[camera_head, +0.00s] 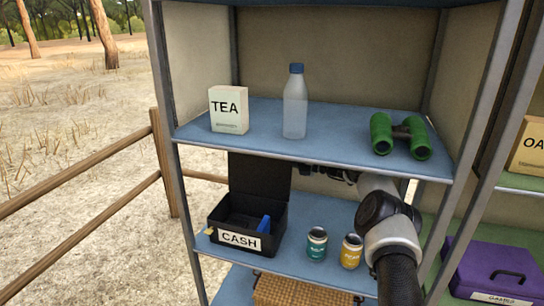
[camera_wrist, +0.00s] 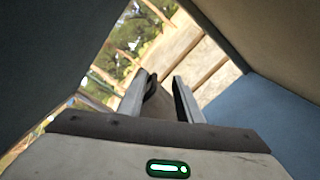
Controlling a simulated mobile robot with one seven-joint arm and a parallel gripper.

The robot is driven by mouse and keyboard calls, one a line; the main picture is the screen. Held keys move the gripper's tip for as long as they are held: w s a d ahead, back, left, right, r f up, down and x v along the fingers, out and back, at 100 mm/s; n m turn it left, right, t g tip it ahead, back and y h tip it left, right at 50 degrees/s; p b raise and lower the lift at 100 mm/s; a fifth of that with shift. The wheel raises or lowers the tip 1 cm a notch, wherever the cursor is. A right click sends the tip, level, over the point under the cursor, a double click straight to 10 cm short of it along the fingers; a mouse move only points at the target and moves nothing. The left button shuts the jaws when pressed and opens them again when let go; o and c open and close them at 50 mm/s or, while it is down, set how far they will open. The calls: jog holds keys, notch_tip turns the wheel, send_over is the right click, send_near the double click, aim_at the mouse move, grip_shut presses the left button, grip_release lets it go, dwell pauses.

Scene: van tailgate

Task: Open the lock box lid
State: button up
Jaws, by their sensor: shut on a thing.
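The black lock box (camera_head: 231,254), marked CASH, stands on the middle blue shelf in the head view. Its lid (camera_head: 258,176) is raised and stands about upright at the back of the box, so the inside is open to view. A small blue item (camera_head: 264,224) shows inside. My gripper (camera_wrist: 166,92) reaches in from the right to the lid's right edge, just under the upper shelf. In the wrist view its two fingers stand a little apart, shut on the lid; the contact itself is not clear. In the head view the fingertips are largely hidden.
A teal can (camera_head: 317,244) and a yellow can (camera_head: 351,251) stand right of the box, near my arm. The upper shelf (camera_head: 320,147) is close above my gripper and bears a tea carton (camera_head: 229,109), a bottle (camera_head: 295,103) and green binoculars (camera_head: 401,136).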

jog(key=v, duration=1.2)
jog(key=shift+f, duration=0.15)
